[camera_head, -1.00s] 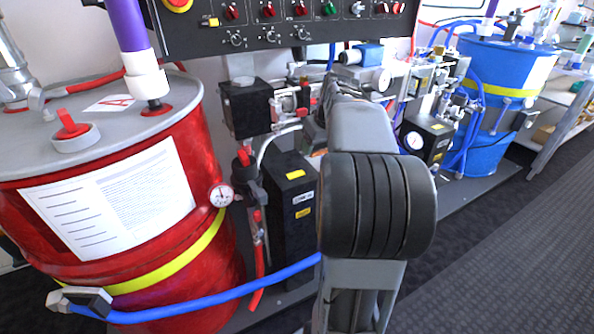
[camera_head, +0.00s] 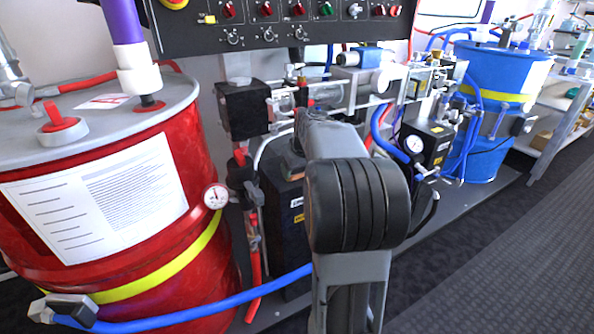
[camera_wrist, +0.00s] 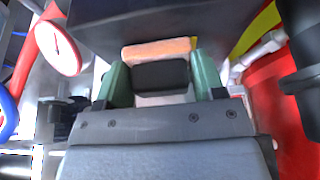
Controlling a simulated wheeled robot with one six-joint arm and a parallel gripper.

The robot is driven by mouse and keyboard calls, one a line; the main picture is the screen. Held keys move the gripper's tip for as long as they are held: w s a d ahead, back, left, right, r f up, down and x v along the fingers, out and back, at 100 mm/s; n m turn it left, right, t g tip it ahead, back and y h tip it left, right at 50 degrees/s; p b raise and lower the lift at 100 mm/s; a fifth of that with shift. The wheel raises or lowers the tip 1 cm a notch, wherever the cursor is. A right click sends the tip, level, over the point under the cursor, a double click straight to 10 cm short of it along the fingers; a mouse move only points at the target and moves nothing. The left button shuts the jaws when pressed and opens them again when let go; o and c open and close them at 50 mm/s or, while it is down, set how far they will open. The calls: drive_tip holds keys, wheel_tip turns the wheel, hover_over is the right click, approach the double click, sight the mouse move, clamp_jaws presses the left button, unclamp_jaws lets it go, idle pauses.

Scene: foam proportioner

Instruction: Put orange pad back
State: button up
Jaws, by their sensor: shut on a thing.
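The orange pad (camera_wrist: 160,50) spans the tips of my gripper's green fingers in the wrist view. My gripper (camera_wrist: 158,58) is shut on it, and a dark surface lies just beyond. In the head view my own arm hides most of my gripper. A small orange-brown patch, probably the pad (camera_head: 291,171), shows left of my arm, above the black box (camera_head: 283,205). I cannot tell whether the pad touches the box.
A red drum (camera_head: 200,155) stands at left, with a pressure gauge (camera_head: 216,196) beside it. A blue hose (camera_head: 230,300) crosses low in front. Pipes and valves crowd behind my arm. A blue drum (camera_head: 503,70) stands back right. The floor at right is clear.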

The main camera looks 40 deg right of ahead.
drive_tip(key=shift+f, duration=0.15)
drive_tip(key=o, duration=0.9)
drive_tip(key=shift+r, duration=0.35)
drive_tip(key=p+v, duration=0.4)
drive_tip(key=v, duration=0.7)
drive_tip(key=shift+s+r, duration=0.15)
drive_tip(key=shift+r, duration=0.25)
